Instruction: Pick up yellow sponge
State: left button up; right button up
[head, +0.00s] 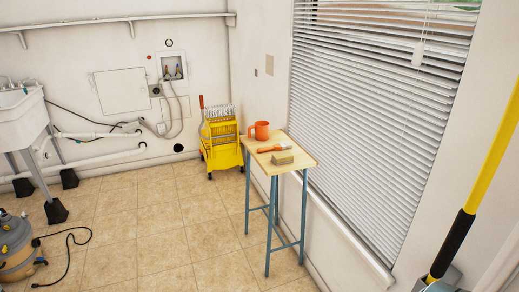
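No bright yellow sponge shows clearly in the head view. A small tan-grey block (282,158), which may be the sponge, lies near the front of a small wooden-topped table (301,165). An orange-handled brush or similar tool (270,149) lies just behind it on the same top. An orange mug (260,130) stands at the table's back left. Neither of my grippers shows in the view.
A yellow mop bucket with wringer (222,152) stands behind the table by the wall. A window with blinds (375,110) is to the right. A yellow pole with a black grip (455,240) stands at the right edge. The tiled floor left of the table is clear.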

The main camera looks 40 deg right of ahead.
aim_at(287, 157)
jog(key=i+z, duration=0.25)
jog(key=i, duration=0.45)
jog(key=i+j+z, duration=0.15)
jog(key=i+z, duration=0.15)
jog(key=i, duration=0.45)
jog(key=i+z, duration=0.7)
jog(key=z, duration=0.15)
jog(key=i+j+z, duration=0.2)
jog(key=i+z, duration=0.25)
jog(key=i+j+z, duration=0.1)
jog(key=i+z, duration=0.15)
jog(key=z, duration=0.15)
jog(key=i+j+z, duration=0.15)
jog(key=z, duration=0.2)
jog(key=i+j+z, duration=0.25)
jog(key=z, duration=0.15)
